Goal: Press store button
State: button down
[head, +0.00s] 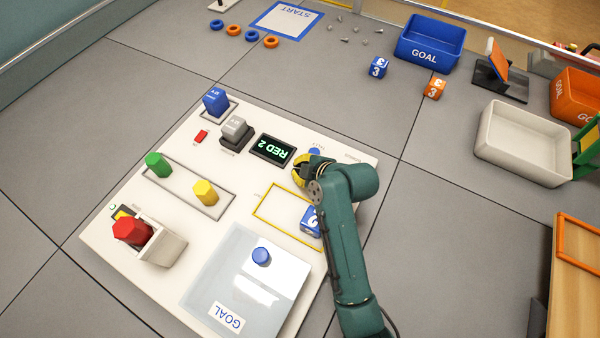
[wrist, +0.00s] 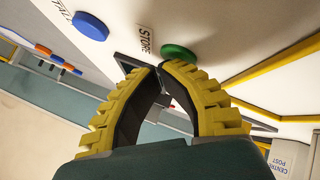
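In the wrist view, a round green button (wrist: 180,52) stands on the white panel, with a label reading STORE (wrist: 146,40) beside it, between it and a round blue button (wrist: 91,25). My gripper (wrist: 160,66) has yellow ridged fingers whose tips meet, with nothing visible between them. The tips appear right by the green button; I cannot tell whether they touch it. In the head view my gripper (head: 298,172) is over the panel's upper right part, below the blue button (head: 314,152). The green button is hidden there behind my gripper and arm.
A clear lid marked GOAL (head: 228,317) is at the front.

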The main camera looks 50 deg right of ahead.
jog(key=shift+r+p, duration=0.8)
jog(key=shift+p, duration=0.05)
jog(key=shift+r, duration=0.1)
notch_tip(320, 180, up, 5)
jog(key=p, duration=0.5)
dwell(0.4)
